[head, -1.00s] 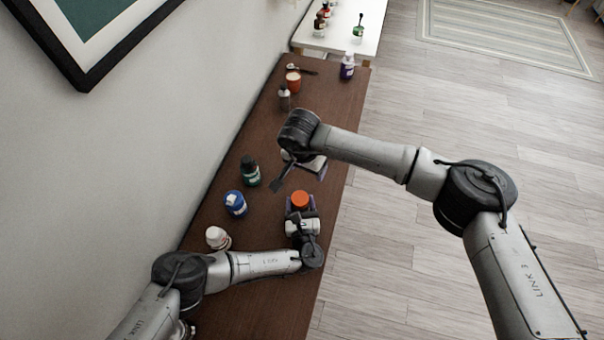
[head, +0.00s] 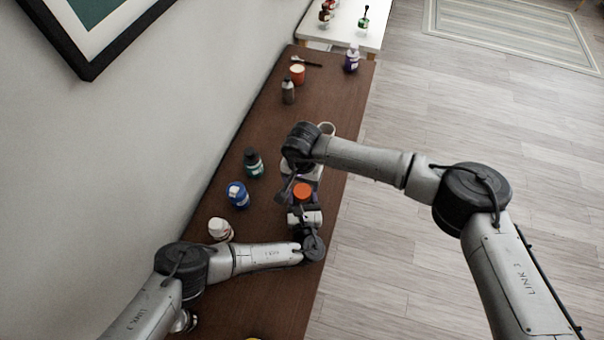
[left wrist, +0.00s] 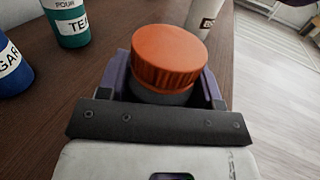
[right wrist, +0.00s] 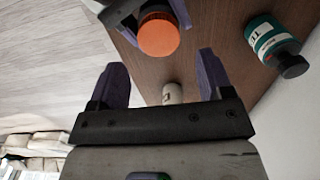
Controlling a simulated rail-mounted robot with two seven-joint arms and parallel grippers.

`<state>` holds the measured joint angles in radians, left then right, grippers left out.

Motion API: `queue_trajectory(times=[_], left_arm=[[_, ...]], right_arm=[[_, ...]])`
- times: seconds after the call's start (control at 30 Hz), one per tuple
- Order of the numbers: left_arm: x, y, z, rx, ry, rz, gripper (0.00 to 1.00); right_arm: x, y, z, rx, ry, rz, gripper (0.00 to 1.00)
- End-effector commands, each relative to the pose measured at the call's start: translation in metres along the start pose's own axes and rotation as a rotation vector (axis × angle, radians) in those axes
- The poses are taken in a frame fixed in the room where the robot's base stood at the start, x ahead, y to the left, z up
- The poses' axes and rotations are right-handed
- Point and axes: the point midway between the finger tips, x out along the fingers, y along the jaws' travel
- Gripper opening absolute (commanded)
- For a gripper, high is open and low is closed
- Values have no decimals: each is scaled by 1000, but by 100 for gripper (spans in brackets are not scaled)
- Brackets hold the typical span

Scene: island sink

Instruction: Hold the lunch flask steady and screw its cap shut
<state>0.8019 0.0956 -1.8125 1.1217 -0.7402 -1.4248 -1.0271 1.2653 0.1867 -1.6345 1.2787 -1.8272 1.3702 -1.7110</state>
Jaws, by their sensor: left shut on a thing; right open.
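The lunch flask (left wrist: 165,97) has a ribbed orange cap (left wrist: 170,55) on its top. Its grey body shows just under the cap in the left wrist view, where the cap looks slightly tilted. My left gripper (left wrist: 163,84) is shut around the flask body below the cap. In the head view the orange cap (head: 302,191) shows between my two grippers, above the counter's right part. My right gripper (right wrist: 160,66) is open and empty. In the right wrist view the cap (right wrist: 158,37) lies beyond its fingertips, apart from them. The flask's lower body is hidden.
A green TEA bottle (head: 253,163), a blue SUGAR jar (head: 237,195) and a white jar (head: 220,230) stand left of the flask. A white cup (head: 326,130) stands behind my right wrist. A grey bottle (head: 288,91), an orange cup (head: 297,74) and a purple bottle (head: 351,59) stand farther back.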

Motion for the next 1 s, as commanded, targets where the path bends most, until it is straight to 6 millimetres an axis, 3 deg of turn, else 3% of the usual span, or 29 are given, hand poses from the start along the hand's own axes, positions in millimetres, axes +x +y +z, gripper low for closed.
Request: queue_trajectory(times=[0.2, 0.4, 0.87, 1.0], left_arm=[[0, 1, -1, 1, 1, 1, 0], [0, 1, -1, 1, 1, 1, 0], [0, 1, -1, 1, 1, 1, 0], [0, 1, -1, 2, 1, 1, 0]], right_arm=[[30, 0, 1, 1, -1, 2, 73], [47, 0, 0, 2, -1, 1, 73], [54, 0, 0, 1, 0, 1, 73], [54, 0, 0, 1, 0, 1, 61]])
